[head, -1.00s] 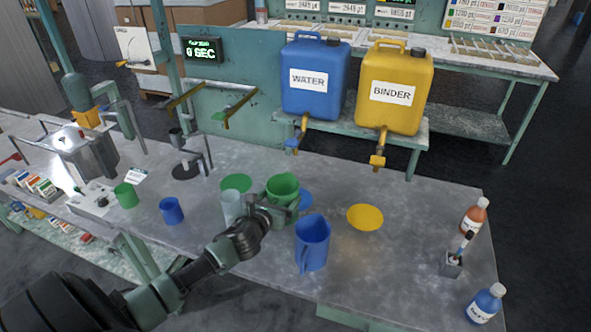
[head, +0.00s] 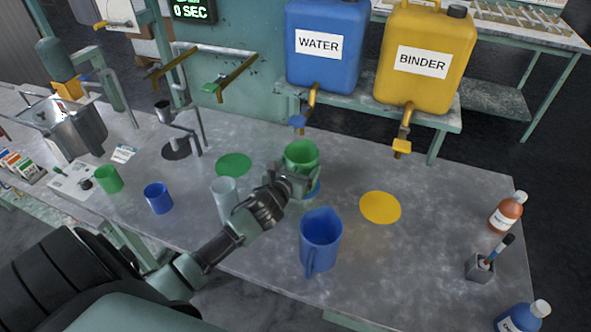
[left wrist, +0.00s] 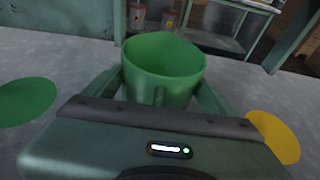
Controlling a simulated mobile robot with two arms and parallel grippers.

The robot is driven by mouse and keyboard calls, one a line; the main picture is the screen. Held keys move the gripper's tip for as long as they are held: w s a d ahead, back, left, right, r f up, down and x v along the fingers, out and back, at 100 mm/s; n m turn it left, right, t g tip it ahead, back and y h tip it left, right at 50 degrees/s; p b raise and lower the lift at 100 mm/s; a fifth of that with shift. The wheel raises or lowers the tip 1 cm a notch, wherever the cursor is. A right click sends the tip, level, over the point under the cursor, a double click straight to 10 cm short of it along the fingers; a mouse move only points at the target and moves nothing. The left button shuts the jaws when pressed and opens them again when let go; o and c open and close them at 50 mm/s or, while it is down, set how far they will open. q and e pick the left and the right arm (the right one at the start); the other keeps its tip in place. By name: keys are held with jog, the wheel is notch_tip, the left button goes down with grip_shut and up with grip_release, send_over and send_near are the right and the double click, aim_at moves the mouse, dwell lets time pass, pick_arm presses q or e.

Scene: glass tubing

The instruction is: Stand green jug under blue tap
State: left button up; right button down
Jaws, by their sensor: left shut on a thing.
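The green jug (head: 301,154) is upright between the fingers of my left gripper (head: 298,178), which is shut on it. It also shows in the left wrist view (left wrist: 163,70), with a finger on each side. The blue tap (head: 298,121) hangs from the blue WATER container (head: 322,45), just behind the jug. A blue disc (head: 315,190) on the table is mostly hidden by the jug and gripper. I cannot tell whether the jug's base touches it. My right gripper is not in view.
A blue jug (head: 320,240) stands in front, near my left gripper. A clear beaker (head: 224,198) stands close left of my wrist. A green disc (head: 234,165) and a yellow disc (head: 380,207) lie either side. The yellow BINDER container (head: 425,55) is right of the blue one.

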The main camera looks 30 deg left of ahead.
pick_arm(q)
jog(key=shift+w+a+f, duration=0.2)
jog(key=shift+f, duration=0.15)
jog(key=shift+c, duration=0.8)
jog(key=o, duration=1.3)
jog(key=shift+s+d+r, duration=0.1)
jog(key=shift+o, duration=0.9)
jog(key=shift+d, duration=0.1)
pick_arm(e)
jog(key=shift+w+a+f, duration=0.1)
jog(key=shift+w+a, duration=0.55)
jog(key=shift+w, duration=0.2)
pick_arm(q)
jog(key=shift+s, duration=0.1)
jog(key=v, duration=1.2)
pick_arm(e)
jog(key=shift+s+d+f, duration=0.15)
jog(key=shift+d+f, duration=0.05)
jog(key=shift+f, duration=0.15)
pick_arm(q)
jog(key=shift+r, duration=0.1)
